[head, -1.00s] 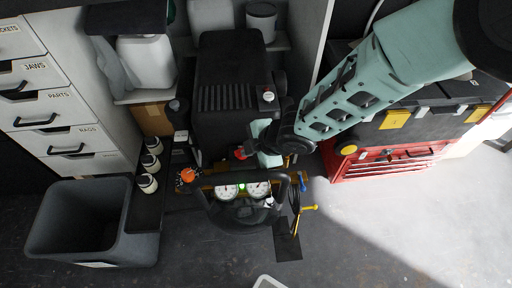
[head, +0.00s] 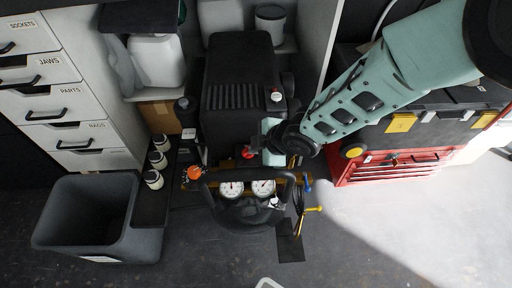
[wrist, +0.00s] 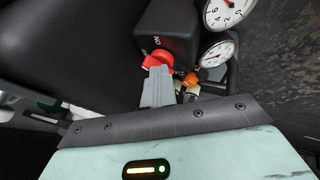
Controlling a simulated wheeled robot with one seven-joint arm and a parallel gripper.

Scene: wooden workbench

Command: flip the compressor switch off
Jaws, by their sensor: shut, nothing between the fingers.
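The compressor (head: 240,122) is a black unit with two round white gauges in front. Its red switch (head: 248,153) shows just left of my gripper in the head view. In the wrist view the red switch (wrist: 158,60) sits on a black box with small white lettering, only partly readable. My gripper (wrist: 158,73) is shut and empty, with its grey fingertips right at the red switch; I cannot tell if they touch. In the head view my pale green gripper body is beside the switch, and its fingertips are hard to make out.
An orange knob (head: 194,173) and a black handle bar surround the gauges (head: 231,189). A red toolbox (head: 390,165) stands to the right. A grey bin (head: 65,225) and several small bottles are at the left. The floor at front right is clear.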

